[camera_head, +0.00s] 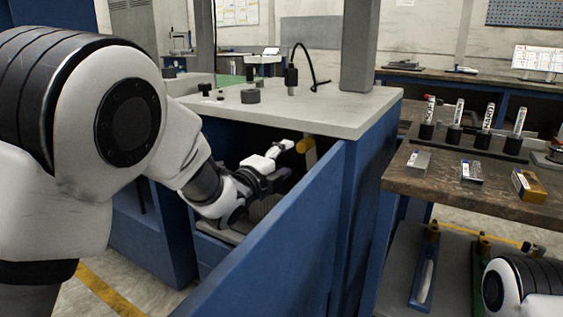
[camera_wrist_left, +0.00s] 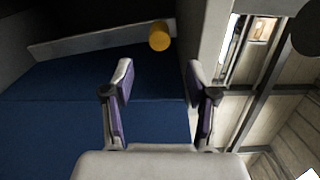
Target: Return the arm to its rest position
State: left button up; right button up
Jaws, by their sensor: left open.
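My left arm reaches into the dark open space of a blue cabinet under a grey worktop. My left gripper (camera_head: 279,152) is there, open and empty, close to a yellow round knob (camera_head: 305,145). In the left wrist view the two fingers of the left gripper (camera_wrist_left: 160,85) are spread apart, with nothing between them. The yellow knob (camera_wrist_left: 159,36) shows ahead of the fingertips, at the end of a grey bar (camera_wrist_left: 95,43), apart from the fingers. My right gripper is out of view.
The blue cabinet door (camera_head: 275,240) stands open in front of my left arm. The grey worktop (camera_head: 335,108) lies above the gripper. At right, a dark bench (camera_head: 400,181) holds a rack (camera_head: 480,140) with several tubes, and small boxes.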

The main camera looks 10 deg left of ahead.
pick_arm(q)
jog(key=s+a+f+n+g+y, duration=0.1)
jog(key=a+f+g, duration=0.1)
jog(key=f, duration=0.9)
jog(key=s+a+f+n+g+y, duration=0.1)
jog(key=s+f, duration=0.1)
jog(key=f, duration=0.9)
jog(key=s+a+f+n+g+y, duration=0.1)
jog(key=s+a+f+n+g, duration=0.15)
jog(key=s+f, duration=0.5)
jog(key=s+a+f+n+g+y, duration=0.1)
jog(key=s+a+f+n+g, duration=0.2)
jog(key=f, duration=0.8)
jog(key=s+a+f+n+g+y, duration=0.1)
jog(key=s+f+n+g, duration=0.15)
jog(key=s+f, duration=0.5)
jog(key=s+a+f+n+g, duration=0.1)
jog(key=s+f+n+g, duration=0.2)
jog(key=s, duration=0.8)
jog(key=s+a+n+g+y, duration=0.1)
jog(key=s+a+n+g, duration=0.2)
jog(key=s+n, duration=0.8)
notch_tip(320, 180, up, 29)
jog(key=s+m+p, duration=0.1)
jog(key=p, duration=2.9)
jog(key=shift+s+d, duration=0.15)
jog(key=shift+d, duration=0.05)
